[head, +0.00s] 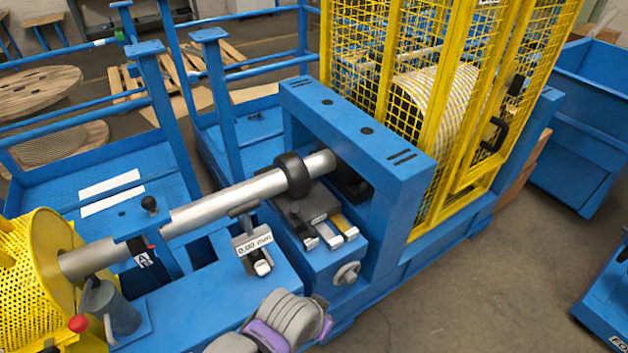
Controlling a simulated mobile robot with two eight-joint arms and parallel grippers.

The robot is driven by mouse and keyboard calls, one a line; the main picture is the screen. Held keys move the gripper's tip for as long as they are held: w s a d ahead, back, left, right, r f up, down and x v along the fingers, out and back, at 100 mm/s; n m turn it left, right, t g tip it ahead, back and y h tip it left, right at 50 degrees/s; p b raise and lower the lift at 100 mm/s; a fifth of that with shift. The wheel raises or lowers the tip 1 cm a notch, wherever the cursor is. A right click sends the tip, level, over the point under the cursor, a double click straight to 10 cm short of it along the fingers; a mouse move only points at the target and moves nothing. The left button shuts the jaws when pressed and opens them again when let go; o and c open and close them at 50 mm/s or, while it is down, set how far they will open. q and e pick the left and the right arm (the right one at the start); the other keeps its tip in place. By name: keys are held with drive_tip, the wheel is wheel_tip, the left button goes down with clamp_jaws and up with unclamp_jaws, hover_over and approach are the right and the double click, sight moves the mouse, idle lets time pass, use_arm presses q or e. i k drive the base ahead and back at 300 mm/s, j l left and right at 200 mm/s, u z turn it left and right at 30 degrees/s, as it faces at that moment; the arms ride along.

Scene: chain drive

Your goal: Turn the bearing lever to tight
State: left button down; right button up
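A long grey shaft (215,206) runs from a yellow mesh drum (30,270) at the left to a blue frame, with a black collar (292,175) near its right end. A lever with a red ball knob (78,323) stands by the drum beside a grey cylinder (120,312). A short lever with a black knob (149,203) rises from a blue bracket over the shaft; a small tag with "A" (143,258) is below it. No tight marking is readable, and I cannot tell which lever is the bearing lever. Neither gripper's fingers show.
A grey and purple link of my arm (285,320) fills the bottom centre. A "0.00 mm" readout (253,243), a block with silver and yellow tabs (318,222) and a handwheel (347,272) are near the shaft. A yellow mesh guard (440,100) stands behind.

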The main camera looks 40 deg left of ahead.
sight(312, 233)
drive_tip(key=k+u, duration=0.1)
drive_tip(key=u, duration=1.65)
